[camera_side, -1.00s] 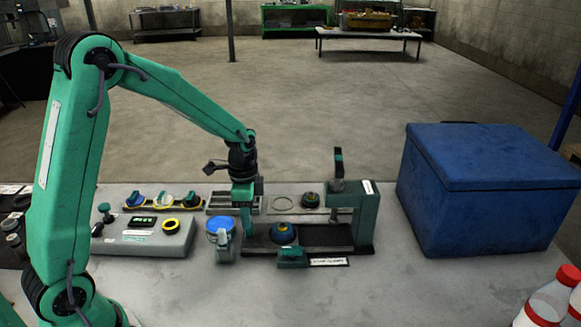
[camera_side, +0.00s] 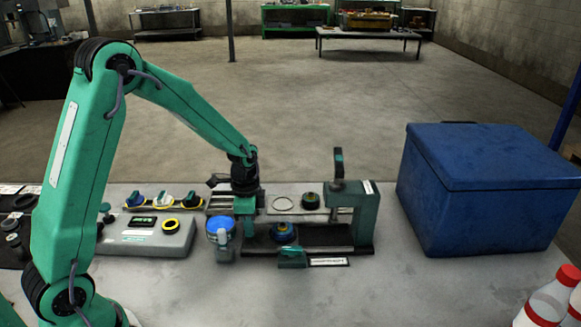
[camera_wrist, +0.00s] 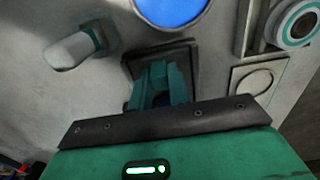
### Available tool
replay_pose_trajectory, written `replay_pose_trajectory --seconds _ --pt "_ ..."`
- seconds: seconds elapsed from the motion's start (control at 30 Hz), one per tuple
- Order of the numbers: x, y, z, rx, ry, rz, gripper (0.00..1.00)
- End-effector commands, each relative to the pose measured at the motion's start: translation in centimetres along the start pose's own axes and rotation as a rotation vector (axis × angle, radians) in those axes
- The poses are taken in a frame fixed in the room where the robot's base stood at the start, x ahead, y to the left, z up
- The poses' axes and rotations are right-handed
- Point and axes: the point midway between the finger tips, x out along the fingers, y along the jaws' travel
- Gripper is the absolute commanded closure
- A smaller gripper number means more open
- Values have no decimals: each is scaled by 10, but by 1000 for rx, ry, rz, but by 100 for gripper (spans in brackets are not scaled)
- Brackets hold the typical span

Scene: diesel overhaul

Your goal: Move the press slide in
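The press (camera_side: 366,218) is a green upright with a dark lever, standing at the right end of a dark base rail (camera_side: 335,237). On the rail, left of the upright, sits a part with a blue and yellow ring (camera_side: 284,234). A green handle block (camera_side: 292,257) lies at the rail's front edge, beside a white label. My gripper (camera_side: 246,232) points down at the rail's left end, left of the ringed part. In the wrist view its green fingers (camera_wrist: 160,88) are close together over a dark plate. Whether they touch or hold anything is unclear.
A blue-topped canister (camera_side: 220,232) stands just left of my gripper. A grey control box (camera_side: 150,240) is farther left. Behind the rail are a ring plate (camera_side: 284,204) and another round part (camera_side: 311,201). A large blue box (camera_side: 490,190) stands right.

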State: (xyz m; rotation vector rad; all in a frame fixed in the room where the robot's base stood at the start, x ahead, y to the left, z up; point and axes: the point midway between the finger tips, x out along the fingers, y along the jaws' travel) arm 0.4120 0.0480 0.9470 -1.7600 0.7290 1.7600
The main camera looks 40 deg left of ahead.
Motion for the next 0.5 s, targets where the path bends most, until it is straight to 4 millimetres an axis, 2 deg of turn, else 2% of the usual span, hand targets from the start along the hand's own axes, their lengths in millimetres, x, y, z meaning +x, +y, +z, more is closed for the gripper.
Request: replay_pose_trajectory --seconds 0.27,0.5 --pt "0 0 -5 1 0 0 100" --pt "0 0 -17 2 0 0 100"
